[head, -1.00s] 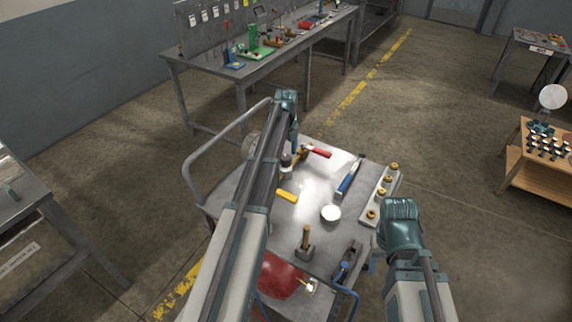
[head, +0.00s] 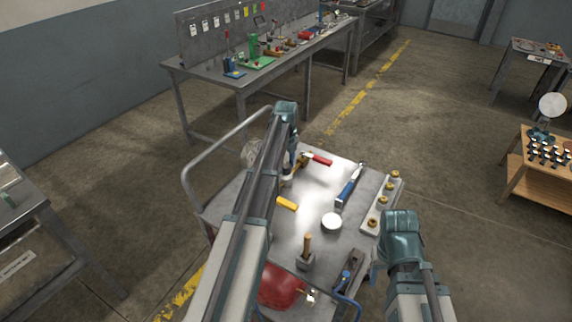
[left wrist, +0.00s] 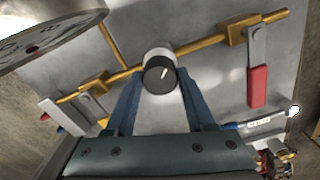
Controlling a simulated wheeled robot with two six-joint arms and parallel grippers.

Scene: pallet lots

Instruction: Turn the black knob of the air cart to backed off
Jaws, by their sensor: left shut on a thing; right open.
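The black knob (left wrist: 159,76) with a white pointer mark sits on a pale round body on the brass pipe of the air cart (head: 232,190). In the left wrist view the fingers of my left gripper (left wrist: 160,84) lie on either side of the knob, shut on it. The mark points up and slightly right in that view. In the head view my left gripper (head: 290,165) is over the cart's far left part, and my arm hides most of the knob. My right gripper (head: 378,266) is by the cart's right edge, open, its fingertips mostly hidden.
A red-handled valve (left wrist: 258,86) is on the pipe right of the knob; a large dial gauge (left wrist: 45,30) is at upper left. A bench (head: 255,72) stands behind.

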